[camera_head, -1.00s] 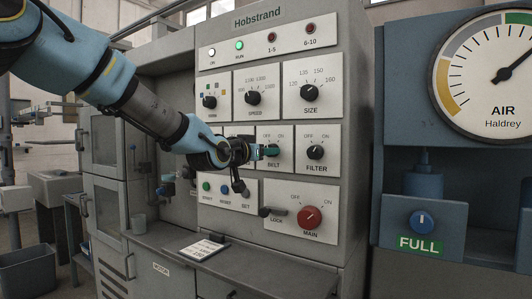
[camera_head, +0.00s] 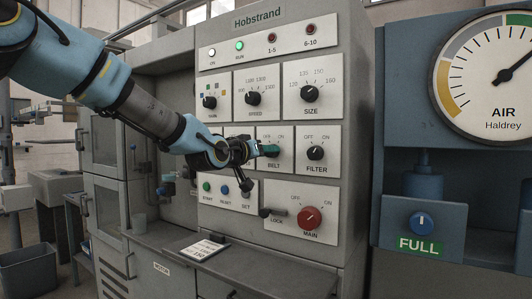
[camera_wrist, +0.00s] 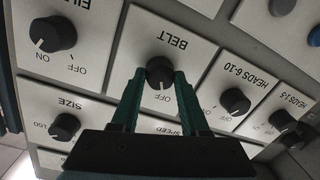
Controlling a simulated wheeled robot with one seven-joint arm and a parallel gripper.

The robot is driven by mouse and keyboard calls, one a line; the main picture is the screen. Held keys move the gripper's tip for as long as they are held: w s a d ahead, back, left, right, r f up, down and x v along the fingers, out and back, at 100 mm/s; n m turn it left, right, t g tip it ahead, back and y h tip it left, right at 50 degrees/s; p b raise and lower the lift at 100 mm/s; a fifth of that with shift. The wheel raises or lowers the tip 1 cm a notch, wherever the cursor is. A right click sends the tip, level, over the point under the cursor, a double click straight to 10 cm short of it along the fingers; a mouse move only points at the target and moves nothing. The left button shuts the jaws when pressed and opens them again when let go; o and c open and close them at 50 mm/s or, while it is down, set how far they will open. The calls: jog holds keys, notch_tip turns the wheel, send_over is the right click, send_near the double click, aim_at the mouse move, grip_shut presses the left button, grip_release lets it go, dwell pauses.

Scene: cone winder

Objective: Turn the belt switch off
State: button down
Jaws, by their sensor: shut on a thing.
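The belt switch is a black round knob (camera_wrist: 159,72) on a white plate marked BELT (camera_wrist: 200,60), which is upside down in the wrist view. My gripper (camera_wrist: 160,75) has its two dark green fingers on either side of the knob, shut on it. A small pale mark on the knob faces down in the wrist view, roughly toward the OFF label; the exact angle is hard to tell. In the head view my gripper (camera_head: 268,150) reaches the BELT plate (camera_head: 285,162) from the left, and its fingers hide the knob.
The FILTER knob (camera_head: 315,152) is close to the right, and the SIZE knob (camera_head: 310,92) is above. The red MAIN knob (camera_head: 310,217) and the LOCK lever (camera_head: 265,212) are below. The green RUN lamp (camera_head: 239,45) is lit. A grey shelf (camera_head: 250,262) juts out below the panel.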

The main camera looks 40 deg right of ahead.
jog(key=shift+c, duration=2)
grip_release()
jog(key=shift+a, duration=0.1)
jog(key=v, duration=1)
jog(key=shift+s+a, duration=0.2)
jog(key=shift+a, duration=0.1)
